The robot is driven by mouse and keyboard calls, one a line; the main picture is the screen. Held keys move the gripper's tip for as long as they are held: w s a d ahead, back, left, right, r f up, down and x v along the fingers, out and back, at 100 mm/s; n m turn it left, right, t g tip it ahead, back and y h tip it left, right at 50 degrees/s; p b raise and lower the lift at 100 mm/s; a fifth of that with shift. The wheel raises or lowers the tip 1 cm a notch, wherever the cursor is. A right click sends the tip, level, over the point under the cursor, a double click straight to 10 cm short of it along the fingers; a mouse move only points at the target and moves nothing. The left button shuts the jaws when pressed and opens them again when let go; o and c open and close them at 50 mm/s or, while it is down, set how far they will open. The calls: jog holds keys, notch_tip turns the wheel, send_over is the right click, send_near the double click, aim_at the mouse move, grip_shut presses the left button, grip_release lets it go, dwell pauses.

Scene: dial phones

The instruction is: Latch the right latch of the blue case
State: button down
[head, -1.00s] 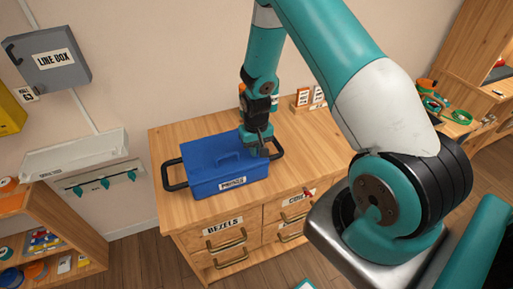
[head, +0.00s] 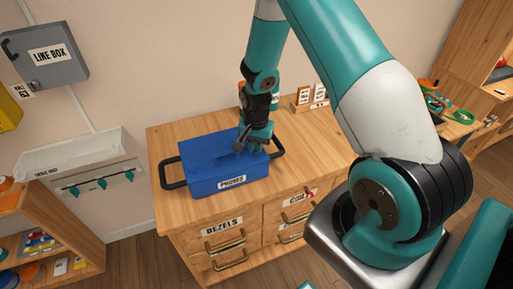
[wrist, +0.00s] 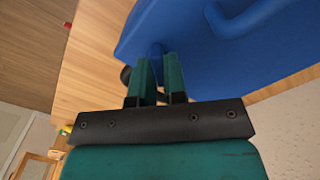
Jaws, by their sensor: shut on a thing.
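My gripper (head: 241,148) is at the right part of the case, reaching down from above. In the wrist view, the two green fingers of my gripper (wrist: 159,70) are close together at the edge of the blue case (wrist: 190,60), with a small blue piece between them. This looks like the right latch, but it is mostly hidden by the fingers. Whether it is fastened cannot be seen. The case's lid handle (wrist: 235,22) shows beside the fingers.
The wooden cabinet top (head: 300,140) is clear to the right, with small cards (head: 303,97) at the back. A line box (head: 50,55) hangs on the wall.

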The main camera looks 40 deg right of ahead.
jog(key=m+b, duration=0.1)
jog(key=m, duration=0.4)
jog(key=shift+m, duration=0.3)
jog(key=shift+m+b, duration=0.45)
jog(key=shift+m, duration=1.75)
jog(key=c, duration=1.2)
grip_release()
jog(key=shift+o, duration=0.2)
jog(key=shift+r, duration=0.1)
notch_tip(320, 180, up, 17)
jog(key=b, duration=0.2)
